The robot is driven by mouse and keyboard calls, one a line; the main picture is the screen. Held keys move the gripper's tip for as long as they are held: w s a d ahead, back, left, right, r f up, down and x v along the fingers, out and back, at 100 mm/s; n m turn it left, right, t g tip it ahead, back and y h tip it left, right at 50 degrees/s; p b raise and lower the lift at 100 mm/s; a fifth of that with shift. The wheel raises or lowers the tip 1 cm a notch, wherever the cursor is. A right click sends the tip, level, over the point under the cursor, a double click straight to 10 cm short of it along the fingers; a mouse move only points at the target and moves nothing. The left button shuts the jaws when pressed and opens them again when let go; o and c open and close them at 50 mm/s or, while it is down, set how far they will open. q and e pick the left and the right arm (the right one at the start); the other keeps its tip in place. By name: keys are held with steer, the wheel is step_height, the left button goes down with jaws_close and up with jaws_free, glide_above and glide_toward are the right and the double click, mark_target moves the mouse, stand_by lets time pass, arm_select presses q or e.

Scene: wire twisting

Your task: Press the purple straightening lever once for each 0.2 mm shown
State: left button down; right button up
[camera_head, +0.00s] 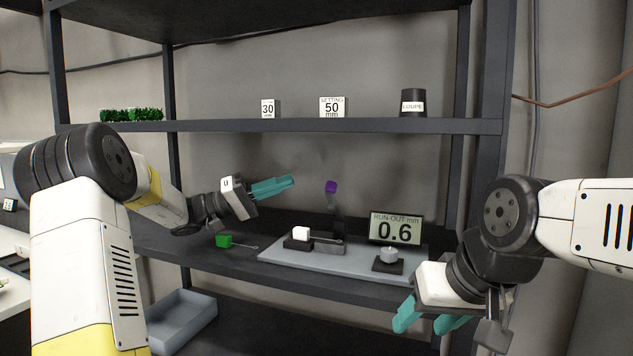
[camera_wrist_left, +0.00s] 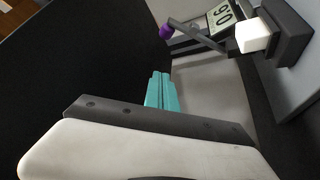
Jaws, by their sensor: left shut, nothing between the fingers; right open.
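The purple lever knob (camera_head: 331,187) tops a dark upright lever on the grey base plate (camera_head: 275,256). The knob also shows in the left wrist view (camera_wrist_left: 166,31). The run-out display (camera_head: 395,229) reads 0.6 mm. My left gripper (camera_head: 292,180) is shut and empty, to the left of the knob and about level with it in the head view, apart from it. It shows in the left wrist view (camera_wrist_left: 160,76) with its fingers together. My right gripper (camera_head: 425,318) is open and empty, low in front of the shelf's right end.
A white block (camera_head: 301,233) and a round metal piece on a dark block (camera_head: 388,256) sit on the base plate. A green block (camera_head: 224,241) with a thin rod lies to the left. The upper shelf holds labels and a loupe (camera_head: 413,103). A grey bin (camera_head: 182,318) stands below.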

stand_by(0.3)
arm_select(q)
steer(key=s+d, duration=0.1)
steer(key=d, duration=0.8)
steer(key=shift+s+r, duration=0.4)
steer(key=shift+s, duration=0.1)
